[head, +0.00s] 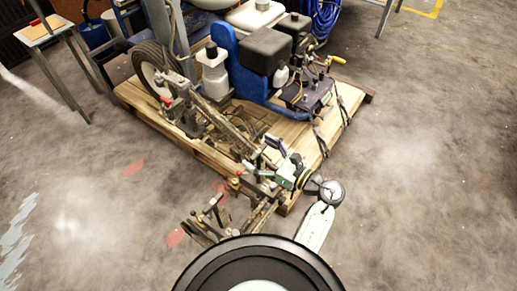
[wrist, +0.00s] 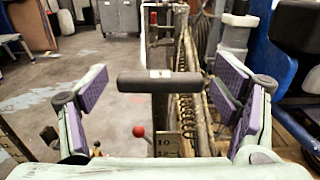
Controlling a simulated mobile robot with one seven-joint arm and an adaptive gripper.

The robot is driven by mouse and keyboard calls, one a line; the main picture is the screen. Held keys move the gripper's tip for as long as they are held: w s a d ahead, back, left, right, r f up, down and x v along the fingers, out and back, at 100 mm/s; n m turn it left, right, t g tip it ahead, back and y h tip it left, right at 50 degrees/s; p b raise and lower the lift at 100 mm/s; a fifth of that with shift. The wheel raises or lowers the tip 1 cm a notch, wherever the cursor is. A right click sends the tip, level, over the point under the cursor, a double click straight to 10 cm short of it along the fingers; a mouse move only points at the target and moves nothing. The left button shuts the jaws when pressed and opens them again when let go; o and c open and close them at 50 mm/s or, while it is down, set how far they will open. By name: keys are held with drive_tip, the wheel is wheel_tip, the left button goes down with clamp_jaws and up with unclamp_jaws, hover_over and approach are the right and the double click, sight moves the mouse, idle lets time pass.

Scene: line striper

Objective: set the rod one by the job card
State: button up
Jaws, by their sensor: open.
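My gripper (wrist: 163,88) is open in the wrist view, its purple-padded fingers spread left and right. A dark horizontal bar grip (wrist: 140,83) with a small white label lies between the fingers, apart from both pads. I cannot read the label. Below it stand a lever with a red ball knob (wrist: 138,131) and a scale plate (wrist: 166,146) marked with numbers, 10 among them. In the head view my gripper (head: 268,158) is at the near end of the line striper (head: 250,52).
The striper sits on a wooden pallet (head: 190,146), strapped at the right. A coiled spring (wrist: 187,108) and long frame bars run away beyond the grip.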

sight(260, 165)
drive_tip(key=shift+w+a, duration=0.15)
drive_tip(key=c, duration=1.7)
wheel_tip(260, 165, down, 7)
drive_tip(key=b, duration=0.7)
drive_tip(key=shift+r, duration=0.2)
drive_tip(key=o, duration=1.4)
drive_tip(key=shift+f, duration=0.1)
drive_tip(key=o, duration=0.3)
drive_tip(key=shift+r, duration=0.2)
